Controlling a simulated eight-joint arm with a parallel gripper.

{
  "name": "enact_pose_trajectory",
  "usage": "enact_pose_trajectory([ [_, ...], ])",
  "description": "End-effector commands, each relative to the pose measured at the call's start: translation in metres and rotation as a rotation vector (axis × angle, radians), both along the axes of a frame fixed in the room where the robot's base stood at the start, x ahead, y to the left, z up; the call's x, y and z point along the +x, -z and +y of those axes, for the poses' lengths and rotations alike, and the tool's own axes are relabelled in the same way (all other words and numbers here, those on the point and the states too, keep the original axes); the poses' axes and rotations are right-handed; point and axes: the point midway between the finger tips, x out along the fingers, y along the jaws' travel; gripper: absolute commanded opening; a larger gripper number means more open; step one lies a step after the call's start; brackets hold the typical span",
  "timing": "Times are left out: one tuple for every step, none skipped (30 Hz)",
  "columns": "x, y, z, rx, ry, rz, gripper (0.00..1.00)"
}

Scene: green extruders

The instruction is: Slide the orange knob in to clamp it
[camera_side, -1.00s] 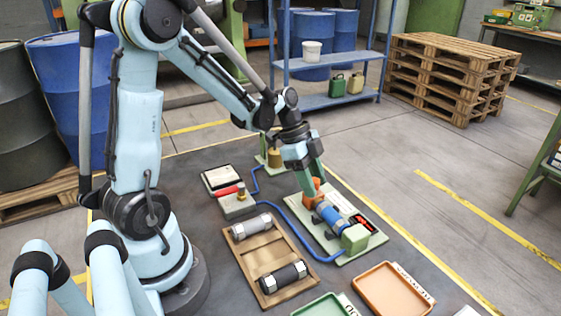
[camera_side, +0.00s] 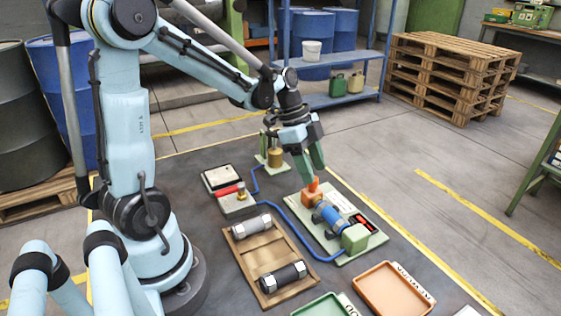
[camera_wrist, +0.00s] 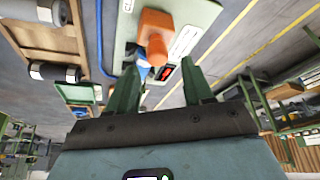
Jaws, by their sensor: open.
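The orange knob (camera_side: 314,185) stands up from an orange block (camera_side: 312,197) on the pale green plate (camera_side: 377,236). The knob also shows in the wrist view (camera_wrist: 157,50), in front of its block. A blue cylinder (camera_side: 338,221) with a grey collar lies between the orange block and a green block (camera_side: 355,238). My gripper (camera_side: 310,167) is open just above the knob, fingers pointing down. In the wrist view its two green fingers (camera_wrist: 158,76) stand apart, with the knob beyond their tips and nothing held. Any gap at the cylinder's end is too small to tell.
A wooden tray (camera_side: 256,273) with two grey-and-black cylinders lies left of the plate. A blue hose (camera_side: 300,232) runs between them. A green tray (camera_side: 318,307) and an orange tray (camera_side: 393,290) are at the front. The floor right of the plate is clear.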

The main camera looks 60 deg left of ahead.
Motion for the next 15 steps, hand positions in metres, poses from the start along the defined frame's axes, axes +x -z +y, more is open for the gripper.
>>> enact_pose_trajectory([
  [0.0, -0.002, 0.0, 0.0, 0.0, 0.0, 0.51],
  [0.0, -0.003, 0.0, 0.0, 0.0, 0.0, 0.51],
  [0.0, -0.007, 0.0, -0.001, 0.0, -0.001, 0.51],
  [0.0, -0.009, 0.0, -0.001, 0.0, -0.001, 0.51],
  [0.0, -0.012, 0.0, -0.001, 0.0, -0.001, 0.51],
  [0.0, -0.016, 0.0, -0.001, 0.0, -0.001, 0.51],
  [0.0, -0.018, 0.0, -0.001, 0.0, -0.001, 0.51],
  [0.0, -0.021, 0.0, -0.001, 0.0, -0.001, 0.51],
  [0.0, -0.025, 0.0, -0.001, 0.0, -0.001, 0.51],
  [0.0, -0.027, 0.0, -0.001, 0.0, -0.001, 0.51],
  [0.0, -0.03, 0.0, -0.001, 0.0, 0.0, 0.51],
  [0.0, -0.033, 0.0, -0.001, 0.0, 0.0, 0.51],
  [0.0, -0.035, 0.0, -0.001, 0.0, 0.0, 0.51],
  [0.0, -0.036, 0.0, -0.001, 0.0, 0.0, 0.51],
  [0.0, -0.038, 0.0, -0.001, 0.0, 0.0, 0.51],
])
